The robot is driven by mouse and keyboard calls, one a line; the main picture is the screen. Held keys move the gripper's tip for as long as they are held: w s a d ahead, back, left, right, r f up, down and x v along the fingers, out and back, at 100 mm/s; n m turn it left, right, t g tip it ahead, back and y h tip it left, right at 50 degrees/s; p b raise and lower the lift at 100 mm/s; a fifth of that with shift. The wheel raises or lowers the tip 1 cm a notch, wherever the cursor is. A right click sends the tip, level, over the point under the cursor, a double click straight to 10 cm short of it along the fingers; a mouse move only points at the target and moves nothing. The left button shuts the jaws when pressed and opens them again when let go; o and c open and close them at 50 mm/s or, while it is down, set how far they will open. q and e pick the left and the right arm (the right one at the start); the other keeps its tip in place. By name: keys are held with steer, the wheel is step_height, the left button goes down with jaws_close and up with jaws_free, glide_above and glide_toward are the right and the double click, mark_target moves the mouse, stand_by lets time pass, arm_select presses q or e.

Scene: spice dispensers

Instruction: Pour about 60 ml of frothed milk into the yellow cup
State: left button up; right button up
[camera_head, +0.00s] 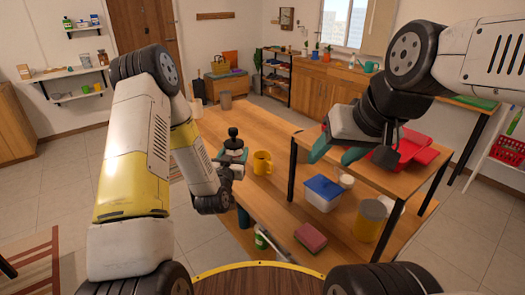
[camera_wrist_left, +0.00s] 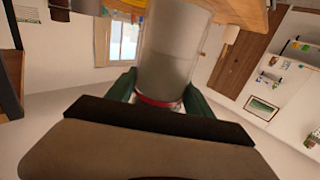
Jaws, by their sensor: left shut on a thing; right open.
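The yellow cup (camera_head: 262,163) stands upright on the wooden table, just right of my left gripper. My left gripper (camera_head: 232,156) is shut on a frother (camera_head: 233,146) with a black knob on top, held close to the cup. In the left wrist view the frother (camera_wrist_left: 172,50) is a clear greyish cylinder with a red band near its end, between my green fingers (camera_wrist_left: 160,92). Whether it holds milk, and how much, I cannot tell. The cup's inside is hidden. My right gripper (camera_head: 352,152) is open and empty above the raised shelf at the right.
A red tray (camera_head: 425,153) lies on the raised shelf (camera_head: 375,178) at right. Below are a blue-lidded container (camera_head: 323,192), a yellow canister (camera_head: 370,220), a white cup (camera_head: 346,181) and a pink sponge (camera_head: 310,237).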

arm_select(q)
steer(key=w+d+r+m+g+h, duration=0.1)
steer(key=w+d+r+m+h, duration=0.1)
steer(key=d+r, duration=0.4)
steer(key=w+d+r+m+g+h, duration=0.1)
steer(key=d+r, duration=0.6)
steer(key=d, duration=0.7)
steer(key=w+m+h, duration=0.1)
steer(key=w+h, duration=0.1)
steer(key=shift+d+r+h, duration=0.25)
steer(key=shift+d+h, duration=0.05)
steer(key=shift+w+a+f, duration=0.1)
steer(key=shift+a, duration=0.05)
